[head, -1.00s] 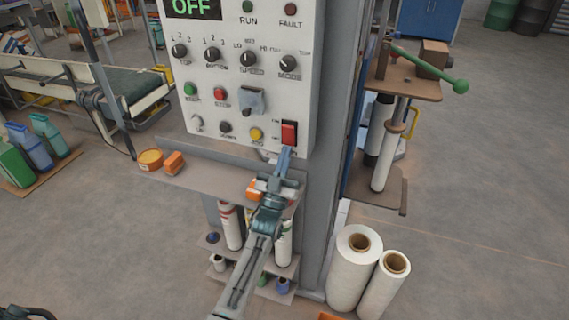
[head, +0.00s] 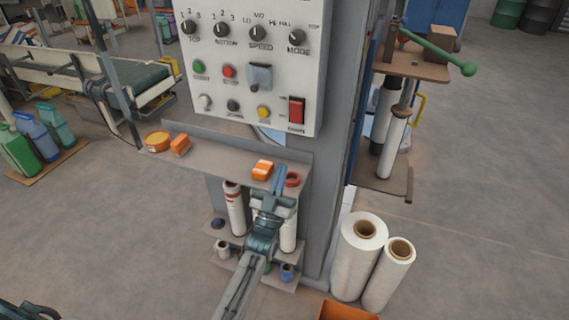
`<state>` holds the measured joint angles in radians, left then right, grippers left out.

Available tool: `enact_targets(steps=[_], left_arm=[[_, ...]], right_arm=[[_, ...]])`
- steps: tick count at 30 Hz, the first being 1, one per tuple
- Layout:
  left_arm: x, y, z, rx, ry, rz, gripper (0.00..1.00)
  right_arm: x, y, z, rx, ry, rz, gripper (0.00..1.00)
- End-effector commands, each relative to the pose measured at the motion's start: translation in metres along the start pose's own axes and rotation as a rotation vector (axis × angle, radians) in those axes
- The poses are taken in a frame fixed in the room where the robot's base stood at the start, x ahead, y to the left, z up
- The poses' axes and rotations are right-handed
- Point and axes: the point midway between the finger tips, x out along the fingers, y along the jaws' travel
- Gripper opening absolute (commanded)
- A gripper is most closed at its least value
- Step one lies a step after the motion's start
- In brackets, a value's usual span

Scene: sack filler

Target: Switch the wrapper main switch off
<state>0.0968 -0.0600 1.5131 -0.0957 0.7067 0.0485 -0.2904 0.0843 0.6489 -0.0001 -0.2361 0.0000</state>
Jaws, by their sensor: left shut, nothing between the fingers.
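The wrapper main switch is a red rocker (head: 296,111) at the lower right of the grey control panel (head: 215,60). Its small labels are too blurred to read. My left gripper (head: 279,172) is shut and empty. It is below the panel, apart from the switch, in front of the shelf near an orange block. The display seen earlier is outside the picture now. My right gripper is not clearly shown; only a dark piece of my own body is at the lower left corner.
A shelf (head: 215,158) under the panel holds an orange tub (head: 157,141), orange blocks (head: 262,169) and a red ring (head: 292,180). White film rolls (head: 358,255) stand on the floor at right. A green-handled lever (head: 440,55) sticks out at upper right.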

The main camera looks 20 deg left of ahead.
Motion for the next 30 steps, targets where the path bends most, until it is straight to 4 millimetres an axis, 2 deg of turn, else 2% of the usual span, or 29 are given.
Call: enact_targets(steps=[1,6,12,23,26,29,30], left_arm=[[-0.009,0.0,0.004,0.0,-0.001,0.0,0.0],[-0.02,0.0,0.005,0.0,0.0,0.0,0.0],[-0.021,0.0,0.004,0.0,0.001,0.0,0.0],[-0.022,0.0,0.006,0.0,-0.007,0.0,0.0],[-0.036,-0.001,0.024,0.001,-0.067,0.0,0.0],[-0.068,-0.004,0.062,0.003,-0.203,-0.001,0.0],[-0.088,-0.006,0.081,0.004,-0.275,-0.001,0.0]], right_arm=[[0.005,-0.001,-0.003,0.0,0.006,-0.001,0.36],[0.007,-0.005,0.006,0.001,-0.008,-0.004,0.36],[0.006,-0.009,0.018,0.002,-0.025,-0.008,0.36],[0.007,-0.007,0.015,0.002,-0.019,-0.007,0.36],[0.007,-0.006,0.012,0.001,-0.016,-0.005,0.36],[0.007,-0.004,0.011,0.0,-0.015,-0.003,0.36],[0.007,-0.003,0.011,0.0,-0.015,-0.003,0.36]])
